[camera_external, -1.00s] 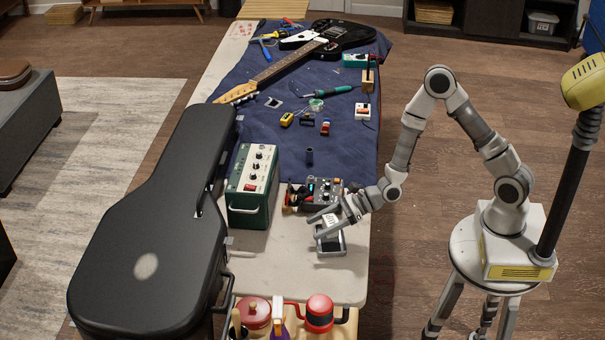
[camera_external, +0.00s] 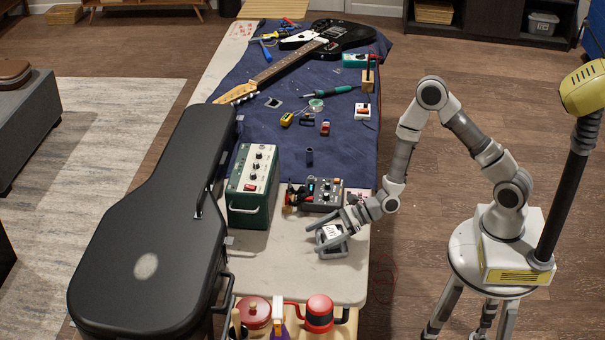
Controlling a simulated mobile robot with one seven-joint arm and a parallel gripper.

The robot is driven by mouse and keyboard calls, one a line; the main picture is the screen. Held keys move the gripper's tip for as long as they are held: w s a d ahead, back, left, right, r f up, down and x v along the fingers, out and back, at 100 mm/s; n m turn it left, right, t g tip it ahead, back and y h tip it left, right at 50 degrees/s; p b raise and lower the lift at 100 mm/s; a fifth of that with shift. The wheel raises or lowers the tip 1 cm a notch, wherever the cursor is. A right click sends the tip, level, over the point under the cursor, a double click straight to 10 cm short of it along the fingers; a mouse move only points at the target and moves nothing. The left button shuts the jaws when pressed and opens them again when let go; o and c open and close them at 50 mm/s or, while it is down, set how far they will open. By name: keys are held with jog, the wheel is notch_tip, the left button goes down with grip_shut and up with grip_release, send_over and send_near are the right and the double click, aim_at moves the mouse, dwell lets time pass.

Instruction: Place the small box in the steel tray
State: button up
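The small box (camera_external: 331,231) is white with dark marks on top. It is between the fingers of my gripper (camera_external: 328,232), which is shut on it. The steel tray (camera_external: 334,255) is a small grey tray on the pale table top, near its right edge. The box is at the tray, low over or inside it. The fingers and box cover much of the tray, so I cannot tell whether the box touches its floor.
A grey control unit with knobs (camera_external: 322,196) stands just behind the tray. A green amplifier (camera_external: 252,188) is to the left, beside a black guitar case (camera_external: 150,240). Red-lidded items (camera_external: 319,313) stand at the front. Bare table lies left of the tray.

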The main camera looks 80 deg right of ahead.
jog(key=shift+s+d+r, duration=0.15)
jog(key=shift+s+r, duration=0.1)
jog(key=p+v, duration=0.3)
jog(key=v, duration=0.8)
jog(key=shift+s+r, duration=0.1)
jog(key=shift+s, duration=0.05)
